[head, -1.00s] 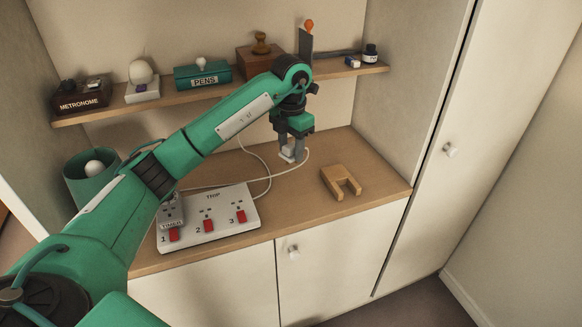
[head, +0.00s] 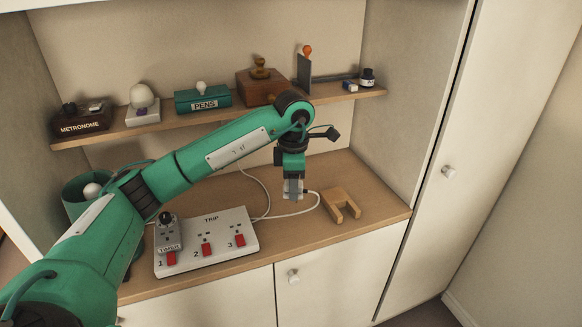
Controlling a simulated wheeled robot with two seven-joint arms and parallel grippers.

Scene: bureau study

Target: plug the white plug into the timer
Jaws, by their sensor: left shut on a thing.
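My left gripper (head: 292,193) points down above the desk top, right of the power strip, and is shut on the white plug (head: 293,188). The fingers hide much of the plug, and its white cord leaves to the right. The grey timer (head: 168,236), with a dark knob on top and a TIMER label, sits on the strip at the place marked 1. The plug is apart from the timer, well to its right. My right gripper is out of view.
The white power strip (head: 221,258) marked TRIP has red switches 1, 2 and 3. A wooden U-shaped block (head: 341,206) lies right of my gripper. A green lamp-like pot (head: 88,197) is at left. The shelf (head: 225,112) above holds several items.

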